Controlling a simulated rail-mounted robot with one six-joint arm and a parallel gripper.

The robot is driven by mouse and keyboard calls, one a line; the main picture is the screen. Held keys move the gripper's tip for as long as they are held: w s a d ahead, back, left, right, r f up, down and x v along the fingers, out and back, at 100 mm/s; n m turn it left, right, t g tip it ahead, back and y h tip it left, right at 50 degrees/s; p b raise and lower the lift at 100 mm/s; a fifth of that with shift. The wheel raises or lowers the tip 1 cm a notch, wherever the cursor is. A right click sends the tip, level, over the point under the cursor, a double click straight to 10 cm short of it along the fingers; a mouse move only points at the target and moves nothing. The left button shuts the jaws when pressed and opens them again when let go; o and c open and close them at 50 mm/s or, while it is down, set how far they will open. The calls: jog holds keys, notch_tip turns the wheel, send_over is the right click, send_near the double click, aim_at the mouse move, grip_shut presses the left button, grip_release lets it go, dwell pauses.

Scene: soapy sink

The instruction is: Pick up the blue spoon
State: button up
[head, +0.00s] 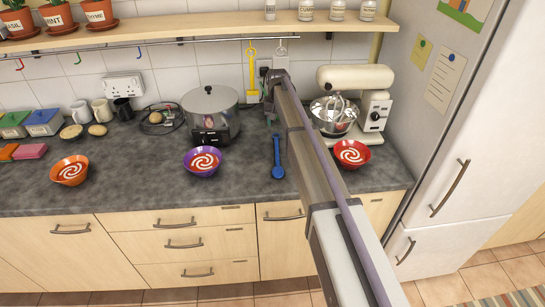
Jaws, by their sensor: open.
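The blue spoon (277,158) lies on the dark counter, its bowl toward the front edge and its handle pointing to the back. My gripper (271,118) is at the far end of my arm, over the back of the counter near the wall, beyond the spoon's handle end in the picture. It is open and apart from the spoon. It is small here and partly hidden by my own arm, so its height above the counter is hard to tell.
A purple bowl (202,161) stands left of the spoon. A red bowl (351,154) and a cream mixer (362,92) stand right, beyond my arm. A big lidded pot (210,108) is left of my gripper. A yellow utensil (252,70) hangs from the rail.

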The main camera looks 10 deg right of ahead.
jog(key=b, duration=0.6)
send_over(276, 143)
jog(key=f, duration=0.6)
jog(key=shift+s+d, duration=0.2)
jog(key=shift+d, duration=0.1)
jog(key=f+b, duration=0.5)
jog(key=shift+w+a+f, duration=0.15)
jog(key=shift+a, duration=0.05)
jog(key=shift+r, duration=0.25)
grip_shut()
